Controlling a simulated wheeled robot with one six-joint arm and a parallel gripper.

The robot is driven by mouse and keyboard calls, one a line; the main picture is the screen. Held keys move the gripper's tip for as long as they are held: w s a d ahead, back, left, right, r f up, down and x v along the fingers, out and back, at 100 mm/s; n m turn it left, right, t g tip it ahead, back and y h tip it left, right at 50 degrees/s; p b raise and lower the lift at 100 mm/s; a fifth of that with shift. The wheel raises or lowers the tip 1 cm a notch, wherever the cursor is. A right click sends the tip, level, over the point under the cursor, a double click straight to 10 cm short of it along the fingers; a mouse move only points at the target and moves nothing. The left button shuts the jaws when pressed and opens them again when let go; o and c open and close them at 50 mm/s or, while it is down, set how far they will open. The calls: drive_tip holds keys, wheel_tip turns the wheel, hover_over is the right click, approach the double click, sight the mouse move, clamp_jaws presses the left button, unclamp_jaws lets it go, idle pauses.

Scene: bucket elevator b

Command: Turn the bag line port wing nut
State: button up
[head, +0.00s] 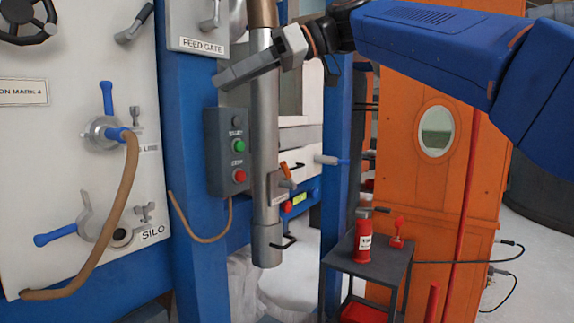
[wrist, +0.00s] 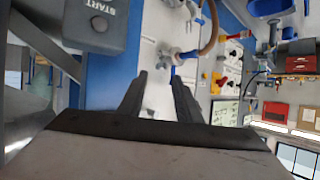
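The wing nut (head: 137,116) is a small grey part on the white panel, just right of the upper port (head: 103,132). That port has blue handles and a tan hose on it; its label is partly hidden, with "LINE" readable. A similar wing nut (head: 147,212) sits by the lower port marked SILO. My gripper (head: 216,79) is in front of the blue post, up and right of the upper port, apart from it. In the wrist view my gripper (wrist: 160,82) has its two dark fingers spread, empty, toward the white panel.
A grey START/STOP box (head: 226,152) hangs on the blue post (head: 190,130); it looms close in the wrist view (wrist: 95,22). A vertical grey pipe (head: 265,150) stands right of it. The tan hose (head: 122,200) hangs down across the panel. A cart (head: 370,262) stands lower right.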

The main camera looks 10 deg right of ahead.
drive_tip(key=s+d+f+m+t+h, duration=0.1)
drive_tip(key=d+f+m+h, duration=0.1)
drive_tip(key=d+f, duration=0.3)
drive_tip(key=s+d+f+m+t+h, duration=0.1)
drive_tip(key=d+f+m, duration=0.4)
drive_tip(key=f, duration=0.6)
drive_tip(key=shift+s+f+t+h, duration=0.25)
drive_tip(key=shift+t+h, duration=0.15)
drive_tip(key=shift+h, duration=0.2)
drive_tip(key=shift+d, duration=0.1)
